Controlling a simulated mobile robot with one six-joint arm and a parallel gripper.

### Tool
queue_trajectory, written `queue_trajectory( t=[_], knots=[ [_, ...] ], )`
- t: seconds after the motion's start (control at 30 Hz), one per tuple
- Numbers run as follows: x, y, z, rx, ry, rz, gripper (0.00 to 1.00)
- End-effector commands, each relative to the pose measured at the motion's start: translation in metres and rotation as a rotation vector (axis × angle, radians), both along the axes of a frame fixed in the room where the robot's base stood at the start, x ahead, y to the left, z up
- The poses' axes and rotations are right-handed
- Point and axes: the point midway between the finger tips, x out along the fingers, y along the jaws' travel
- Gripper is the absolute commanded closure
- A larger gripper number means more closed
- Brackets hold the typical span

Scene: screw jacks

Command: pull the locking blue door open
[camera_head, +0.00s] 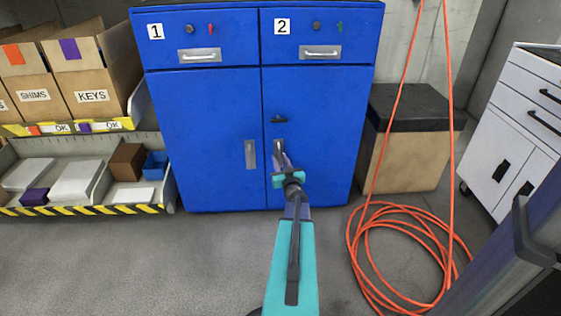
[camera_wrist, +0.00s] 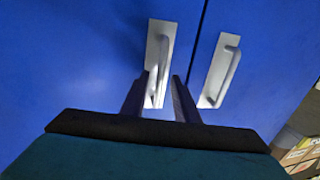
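The blue cabinet has two lower doors. The right door (camera_head: 330,110) bears a small black latch (camera_head: 279,119) above its upright handle (camera_head: 279,145). The left door (camera_head: 200,130) has its own handle (camera_head: 250,154) and no such latch. Both doors look closed. My gripper (camera_head: 282,162) is at the right door's handle and hides its lower part. In the wrist view my gripper (camera_wrist: 161,78) is open, with one dark finger on each side of that handle (camera_wrist: 160,45). I cannot tell whether the fingers touch it. The left door's handle (camera_wrist: 222,70) shows beside it.
Two drawers, 1 (camera_head: 200,40) and 2 (camera_head: 320,40), sit above the doors. A black-topped box (camera_head: 405,150) stands right of the cabinet, with an orange hose (camera_head: 400,210) coiled on the floor before it. Shelves of boxes (camera_head: 70,205) stand left. Floor before the left door is clear.

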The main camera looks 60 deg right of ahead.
Motion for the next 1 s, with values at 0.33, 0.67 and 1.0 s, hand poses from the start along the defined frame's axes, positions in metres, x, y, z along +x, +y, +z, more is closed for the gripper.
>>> queue_trajectory(
  t=[0.33,0.67,1.0],
  knots=[
    [0.0,0.0,0.0,0.0,0.0,0.0,0.86],
    [0.0,-0.003,0.0,0.0,0.0,0.0,1.0],
    [-0.004,0.006,0.003,-0.001,0.001,0.023,1.0]
  ],
)
